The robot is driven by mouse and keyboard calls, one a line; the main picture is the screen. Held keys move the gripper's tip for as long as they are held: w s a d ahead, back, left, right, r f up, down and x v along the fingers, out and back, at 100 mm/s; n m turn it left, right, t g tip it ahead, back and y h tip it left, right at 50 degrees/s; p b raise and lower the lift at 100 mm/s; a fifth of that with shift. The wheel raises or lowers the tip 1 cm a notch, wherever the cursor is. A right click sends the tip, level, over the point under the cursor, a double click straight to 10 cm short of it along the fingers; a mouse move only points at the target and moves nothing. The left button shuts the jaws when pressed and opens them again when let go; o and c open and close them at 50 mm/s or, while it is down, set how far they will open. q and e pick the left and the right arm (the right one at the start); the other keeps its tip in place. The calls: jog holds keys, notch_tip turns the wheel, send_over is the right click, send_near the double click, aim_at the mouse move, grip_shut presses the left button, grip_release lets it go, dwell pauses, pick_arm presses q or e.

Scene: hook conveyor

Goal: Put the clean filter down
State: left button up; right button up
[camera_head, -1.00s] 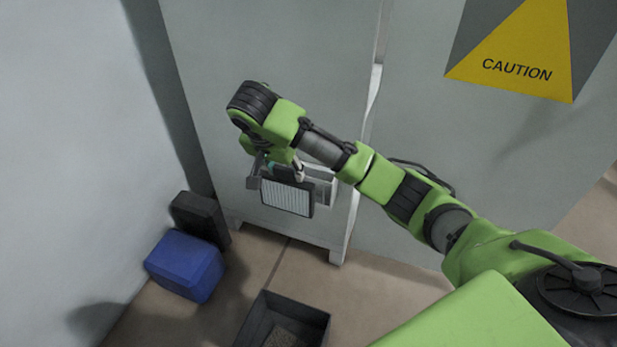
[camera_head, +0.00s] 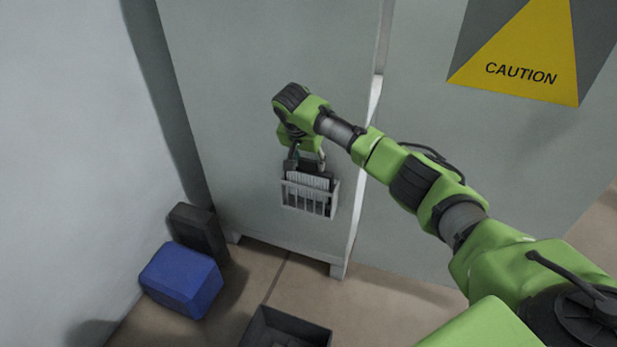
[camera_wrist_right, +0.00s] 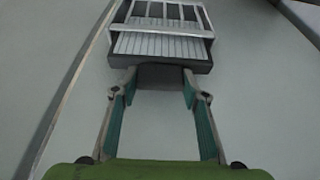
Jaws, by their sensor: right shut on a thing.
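The clean filter (camera_head: 308,180) is a white pleated panel in a dark frame. It is upright, with its lower part behind the bars of a light grey rack (camera_head: 309,203) on the cabinet front. My right gripper (camera_head: 305,162) is shut on the filter's dark top part, just above the rack. In the right wrist view the gripper's fingers (camera_wrist_right: 160,80) hold a dark block at the end of the filter (camera_wrist_right: 160,44), and the rack's bars (camera_wrist_right: 168,12) cross over the pleats. I cannot tell whether the filter rests on the rack's bottom. My left gripper is out of view.
The grey cabinet (camera_head: 255,120) stands behind the rack. A blue container (camera_head: 181,279) and a black one (camera_head: 198,232) stand on the floor at the left. An open dark bin (camera_head: 287,330) is at the bottom. A caution sign (camera_head: 524,60) is at upper right.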

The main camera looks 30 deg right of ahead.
aim_at(308, 172)
notch_tip(308, 172, down, 5)
jog(key=shift+f+b, duration=0.1)
jog(key=shift+b, duration=0.35)
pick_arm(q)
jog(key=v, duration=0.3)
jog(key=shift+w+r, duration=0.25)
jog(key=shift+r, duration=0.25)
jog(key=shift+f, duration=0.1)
pick_arm(e)
jog(key=o, duration=1.6)
